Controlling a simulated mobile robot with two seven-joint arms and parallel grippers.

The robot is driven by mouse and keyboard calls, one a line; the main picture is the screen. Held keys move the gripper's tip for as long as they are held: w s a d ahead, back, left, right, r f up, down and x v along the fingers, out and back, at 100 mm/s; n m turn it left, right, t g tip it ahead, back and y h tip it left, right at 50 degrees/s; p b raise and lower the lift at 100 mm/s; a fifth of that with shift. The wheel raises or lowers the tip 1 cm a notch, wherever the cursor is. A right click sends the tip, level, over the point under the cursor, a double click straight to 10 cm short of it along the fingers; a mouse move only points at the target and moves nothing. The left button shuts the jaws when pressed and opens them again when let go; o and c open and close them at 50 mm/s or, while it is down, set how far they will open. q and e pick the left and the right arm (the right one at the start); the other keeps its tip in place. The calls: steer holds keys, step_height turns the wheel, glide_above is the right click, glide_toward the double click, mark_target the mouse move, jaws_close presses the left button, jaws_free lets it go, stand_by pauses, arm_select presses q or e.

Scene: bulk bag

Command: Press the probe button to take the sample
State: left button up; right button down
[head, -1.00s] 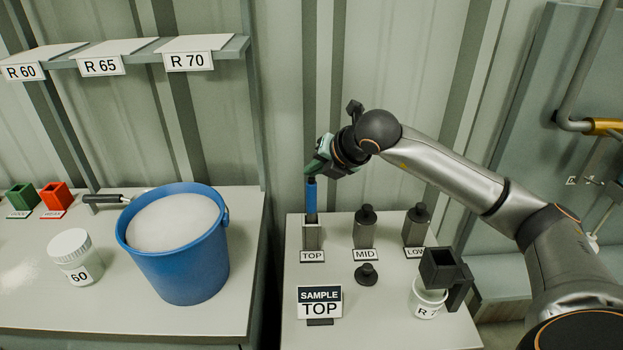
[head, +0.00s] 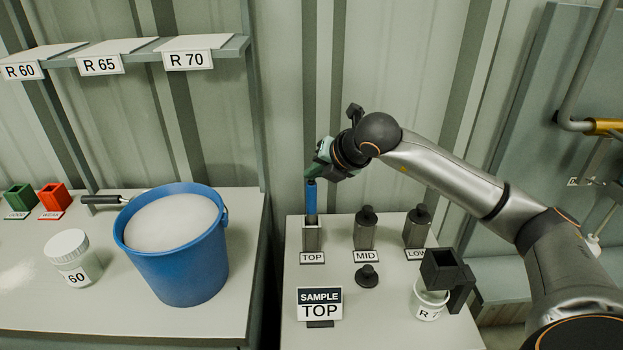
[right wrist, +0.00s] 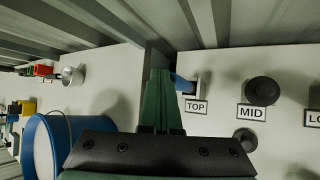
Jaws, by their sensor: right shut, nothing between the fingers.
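The probe (head: 311,197) is a blue rod standing upright in the grey holder labelled TOP (head: 312,239). My right gripper (head: 312,172), with green fingers, is shut and empty at the probe's upper end. I cannot tell whether the fingertips touch it, and the button is hidden. In the right wrist view the shut green fingers (right wrist: 160,90) point up the picture, with part of the blue probe (right wrist: 183,83) just right of them. A sign (head: 319,303) reads SAMPLE TOP. My left gripper is not in view.
Black-capped MID (head: 365,230) and LOW (head: 416,228) holders stand to the right. A white cup (head: 427,304) with a black clamp-like part is at the front right. A blue bucket (head: 175,263) of white material and a jar marked 60 (head: 74,257) stand on the left table.

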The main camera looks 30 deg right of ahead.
steer(key=shift+r+p, duration=0.45)
steer(key=shift+r, duration=0.45)
steer(key=shift+r, duration=0.1)
step_height(320, 180, up, 5)
steer(key=p, duration=0.3)
stand_by(0.8)
